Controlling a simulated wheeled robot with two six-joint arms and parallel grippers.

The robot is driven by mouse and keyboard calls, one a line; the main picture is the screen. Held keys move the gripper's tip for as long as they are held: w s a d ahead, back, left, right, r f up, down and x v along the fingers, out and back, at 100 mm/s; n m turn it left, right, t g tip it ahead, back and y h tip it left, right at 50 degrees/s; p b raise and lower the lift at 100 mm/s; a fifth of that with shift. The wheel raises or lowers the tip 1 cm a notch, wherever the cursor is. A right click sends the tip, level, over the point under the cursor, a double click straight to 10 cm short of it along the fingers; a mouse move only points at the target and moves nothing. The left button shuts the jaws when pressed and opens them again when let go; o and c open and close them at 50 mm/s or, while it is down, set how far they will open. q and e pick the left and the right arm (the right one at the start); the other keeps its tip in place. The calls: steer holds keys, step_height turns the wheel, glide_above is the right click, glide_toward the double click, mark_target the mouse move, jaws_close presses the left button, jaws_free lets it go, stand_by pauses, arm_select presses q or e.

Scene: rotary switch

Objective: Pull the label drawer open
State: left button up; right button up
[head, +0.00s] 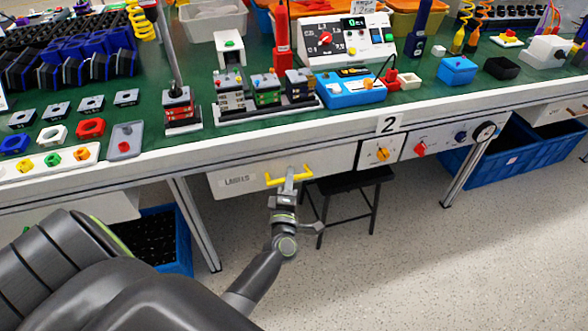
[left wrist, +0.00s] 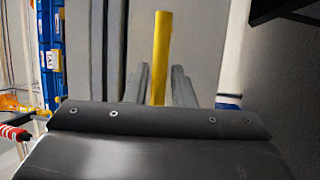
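The label drawer (head: 225,183) is a pale front marked LABELS under the bench's front edge. It looks flush with the bench frame. Its yellow handle (head: 273,180) is a bar on the drawer front. My left gripper (head: 290,181) reaches up to the middle of this handle. In the left wrist view the yellow handle (left wrist: 162,50) stands upright between the two grey fingers of my left gripper (left wrist: 160,82). My right gripper is in neither view.
The green bench (head: 150,135) above carries switch parts, a blue box (head: 350,90) and a control panel. A black stool (head: 350,185) stands below. Blue crates (head: 500,150) are under the bench. Floor in front is clear.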

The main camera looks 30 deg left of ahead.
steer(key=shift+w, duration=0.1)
arm_select(q)
steer(key=shift+r, duration=0.1)
jaws_close()
